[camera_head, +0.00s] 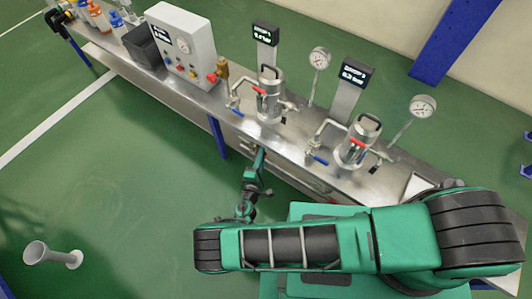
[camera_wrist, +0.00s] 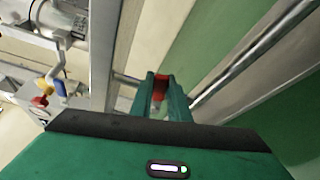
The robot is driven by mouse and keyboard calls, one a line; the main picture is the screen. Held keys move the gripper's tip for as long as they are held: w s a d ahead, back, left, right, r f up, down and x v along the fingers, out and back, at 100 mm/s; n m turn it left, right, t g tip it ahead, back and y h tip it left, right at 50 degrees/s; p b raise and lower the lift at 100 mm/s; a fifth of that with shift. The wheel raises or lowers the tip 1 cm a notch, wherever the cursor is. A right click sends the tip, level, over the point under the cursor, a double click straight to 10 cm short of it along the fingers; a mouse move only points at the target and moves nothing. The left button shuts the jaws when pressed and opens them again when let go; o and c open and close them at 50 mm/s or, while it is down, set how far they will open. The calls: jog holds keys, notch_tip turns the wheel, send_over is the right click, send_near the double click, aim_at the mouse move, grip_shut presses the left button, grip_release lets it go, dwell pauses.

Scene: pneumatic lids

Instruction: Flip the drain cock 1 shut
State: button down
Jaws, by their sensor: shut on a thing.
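Two lidded metal vessels stand on the bench, a left one (camera_head: 269,95) and a right one (camera_head: 357,142). Each has piping with small levers: a blue lever (camera_head: 237,111) and a black lever (camera_head: 283,120) at the left vessel, a blue lever (camera_head: 320,160) and a black lever (camera_head: 372,169) at the right. I cannot tell which is drain cock 1. My gripper (camera_head: 261,152) is at the bench's front edge, below the left vessel. In the wrist view my gripper (camera_wrist: 161,88) is shut on a small red piece (camera_wrist: 161,85), mostly hidden between the fingers.
The metal bench (camera_head: 200,92) runs diagonally, with drawers under its front edge. A grey control box (camera_head: 180,45), a dark bin (camera_head: 142,47) and bottles stand at its left. Pressure gauges (camera_head: 423,105) rise behind the vessels.

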jog(key=shift+w+f, duration=0.1)
jog(key=shift+w, duration=0.05)
dwell(0.3)
jog(key=c, duration=1.7)
grip_release()
jog(key=s, duration=0.3)
jog(key=s+a, duration=0.1)
jog(key=s, duration=0.3)
jog(key=s+r, duration=0.1)
jog(key=s, duration=0.2)
jog(key=shift+s+a, duration=0.25)
jog(key=shift+s, duration=0.1)
